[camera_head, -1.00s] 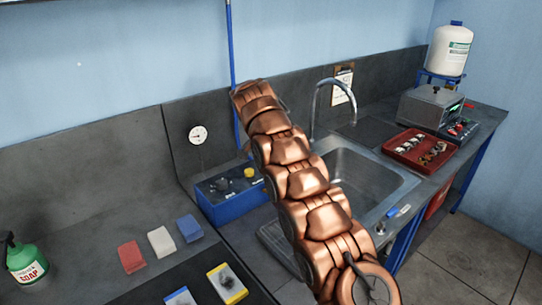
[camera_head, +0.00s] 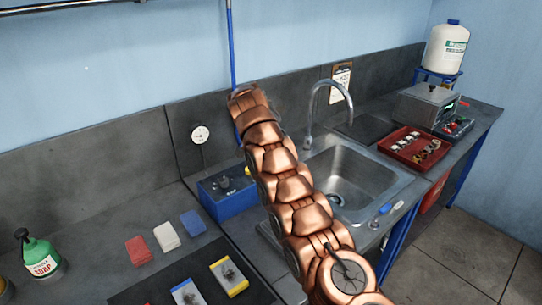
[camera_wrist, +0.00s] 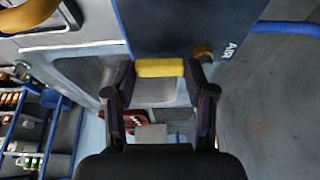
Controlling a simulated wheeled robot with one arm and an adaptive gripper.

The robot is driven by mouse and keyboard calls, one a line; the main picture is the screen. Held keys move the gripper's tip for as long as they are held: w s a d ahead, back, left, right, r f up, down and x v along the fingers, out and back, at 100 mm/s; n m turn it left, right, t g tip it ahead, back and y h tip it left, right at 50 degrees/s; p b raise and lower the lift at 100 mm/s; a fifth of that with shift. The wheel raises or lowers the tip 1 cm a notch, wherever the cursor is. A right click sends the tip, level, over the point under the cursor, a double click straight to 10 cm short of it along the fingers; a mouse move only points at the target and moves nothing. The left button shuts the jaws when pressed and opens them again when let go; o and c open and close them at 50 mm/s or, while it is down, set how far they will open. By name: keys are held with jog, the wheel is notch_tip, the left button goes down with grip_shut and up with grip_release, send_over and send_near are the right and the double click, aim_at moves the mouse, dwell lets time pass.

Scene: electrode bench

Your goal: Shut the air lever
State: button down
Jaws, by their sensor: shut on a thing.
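The air lever (camera_wrist: 160,68) shows in the wrist view as a yellow bar in front of a dark blue panel marked AIR. My gripper (camera_wrist: 160,78) has one finger at each end of the yellow bar and is shut on it. In the head view, the blue box (camera_head: 230,203) with dark knobs stands against the back wall, left of the sink. My arm covers its right part there, and my gripper is hidden behind the arm. The lever's angle to its valve is hard to tell.
A steel sink (camera_head: 385,185) with a tall faucet (camera_head: 313,110) lies right of my arm. A red tray (camera_head: 385,146) of small parts is beyond it. Red, white and blue blocks (camera_head: 166,236) and a green soap bottle (camera_head: 40,260) stand on the left bench. A blue pipe (camera_head: 231,50) runs up the wall.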

jog(key=shift+f, duration=0.15)
dwell(0.5)
jog(key=c, duration=0.6)
grip_release()
jog(key=shift+o, duration=1.1)
jog(key=shift+d, duration=0.1)
jog(key=shift+b, duration=0.55)
jog(key=shift+b, duration=0.3)
